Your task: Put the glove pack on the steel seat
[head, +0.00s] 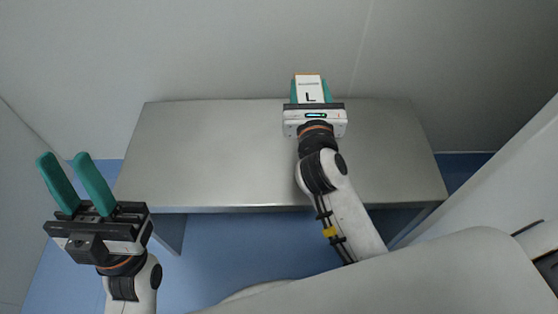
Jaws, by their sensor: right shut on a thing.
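The steel seat (215,150) is a flat, brushed metal bench against the back wall, bare on its left side. The glove pack (309,87) is a small white box with an orange edge and a dark "L" mark. My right gripper (310,91) is shut on the pack, with its green fingers on either side, over the back edge of the bench right of its middle. I cannot tell whether the pack touches the seat. My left gripper (75,178) is open and empty, left of the bench, with its green fingers apart.
A pale wall (230,50) rises right behind the bench. A white panel (500,180) stands at the right. The blue floor (235,255) shows in front of and below the bench. The left and middle of the seat top are clear.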

